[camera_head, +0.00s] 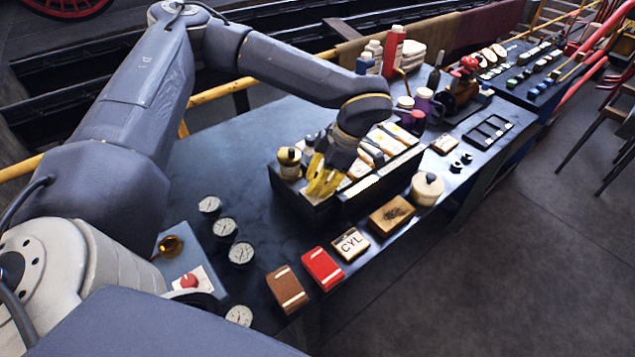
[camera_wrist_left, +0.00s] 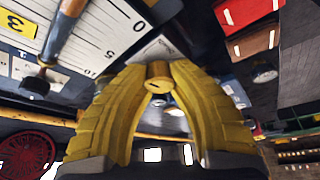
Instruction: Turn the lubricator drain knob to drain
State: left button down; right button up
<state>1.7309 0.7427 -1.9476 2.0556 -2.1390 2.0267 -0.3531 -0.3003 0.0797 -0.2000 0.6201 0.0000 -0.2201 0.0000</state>
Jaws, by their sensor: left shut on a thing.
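My left gripper (camera_head: 322,186) has yellow fingers and reaches down at the front left end of a dark box (camera_head: 345,204) on the bench. In the left wrist view the fingertips (camera_wrist_left: 158,82) close on a small round brass knob (camera_wrist_left: 158,70), one finger on each side. A short dark line shows on the knob's face. The fingers hide the knob in the head view. A white scale plate (camera_wrist_left: 95,35) with black marks and numbers shows beside the fingers in the left wrist view. My right gripper is not in view.
A brass-coloured jar with a dark knob (camera_head: 289,160) stands by the box's left end. Bottles (camera_head: 393,50) stand behind.

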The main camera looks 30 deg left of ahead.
pick_arm(q)
jog(key=shift+s+a+m, duration=0.15)
jog(key=shift+s+m, duration=0.05)
jog(key=shift+m, duration=0.6)
jog(key=shift+t, duration=0.3)
jog(key=c, duration=1.4)
grip_release()
jog(key=shift+a, duration=0.1)
jog(key=shift+c, duration=0.2)
jog(key=o, duration=0.4)
jog(key=shift+w, duration=0.1)
jog(key=v, duration=1.2)
jog(key=shift+d, duration=0.25)
